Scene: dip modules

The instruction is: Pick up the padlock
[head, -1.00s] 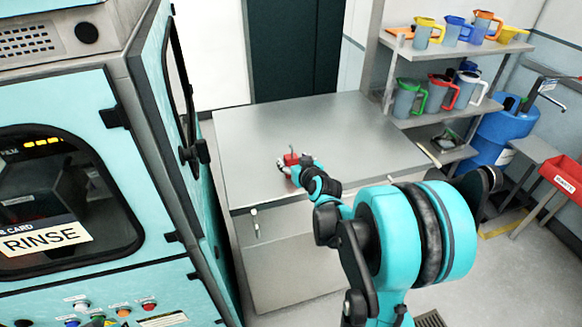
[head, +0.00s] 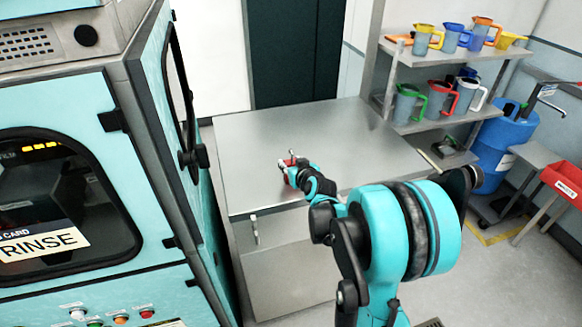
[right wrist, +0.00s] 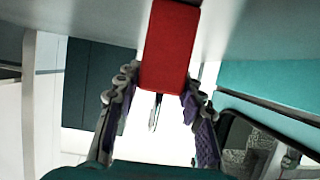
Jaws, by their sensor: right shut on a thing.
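The padlock has a red body (right wrist: 170,45) and a thin metal shackle (right wrist: 155,112) in the right wrist view. My right gripper (right wrist: 162,84) is shut on it, with one finger on each side of the red body. In the head view the right gripper (head: 286,166) is small and over the left part of the steel table. Only a little red of the padlock (head: 291,161) shows there, with the shackle pointing up. I cannot tell whether the padlock touches the table. My left gripper is not in view.
A teal rinse machine (head: 110,170) stands close on the left. A shelf rack (head: 418,55) with coloured jugs stands behind right, beside a blue drum (head: 497,152). A red bin (head: 563,178) is at far right.

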